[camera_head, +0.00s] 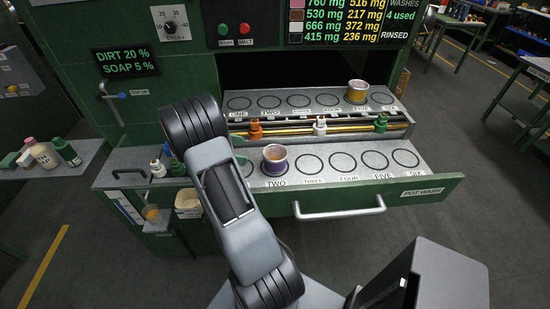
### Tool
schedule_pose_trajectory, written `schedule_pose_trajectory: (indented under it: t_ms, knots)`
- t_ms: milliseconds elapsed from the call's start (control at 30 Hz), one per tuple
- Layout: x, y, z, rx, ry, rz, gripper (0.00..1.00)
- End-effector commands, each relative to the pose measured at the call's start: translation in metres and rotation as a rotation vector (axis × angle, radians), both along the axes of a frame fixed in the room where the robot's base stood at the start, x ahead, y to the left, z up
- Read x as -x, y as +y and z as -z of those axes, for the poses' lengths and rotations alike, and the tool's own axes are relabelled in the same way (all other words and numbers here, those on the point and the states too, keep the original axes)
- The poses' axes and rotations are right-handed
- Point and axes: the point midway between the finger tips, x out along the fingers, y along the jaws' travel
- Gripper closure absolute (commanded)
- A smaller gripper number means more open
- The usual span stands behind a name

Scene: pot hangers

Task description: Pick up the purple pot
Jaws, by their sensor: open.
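The purple pot (275,161) stands upright on the pulled-out drawer, in the ring above the label TWO. It is a small cup with a pale rim and purple contents or sides. My arm crosses the picture left of it and hides most of my gripper (241,150). Only teal parts that look like its fingertips show past the arm, just left of the purple pot. They look open and hold nothing that I can see. I cannot tell whether they touch the pot.
The drawer (430,184) has empty rings to the right of the pot and a front handle (340,208). Orange, white and green valves (320,125) line a pipe between the rows. Bottles (67,151) stand on a left shelf.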

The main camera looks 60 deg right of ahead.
Motion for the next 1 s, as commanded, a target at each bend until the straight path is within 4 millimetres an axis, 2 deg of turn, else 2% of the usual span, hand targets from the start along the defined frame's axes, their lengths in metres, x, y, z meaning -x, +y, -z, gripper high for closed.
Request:
schedule_pose_trajectory:
  t_ms: [100,300,633,1000]
  knots:
    - [0.017,-0.015,0.007,-0.001,0.005,0.005,0.0]
    - [0.038,-0.033,0.019,-0.002,0.002,0.003,0.0]
    - [0.053,-0.046,0.027,-0.001,0.0,0.002,0.0]
    - [0.083,-0.071,0.044,-0.002,-0.001,0.002,0.0]
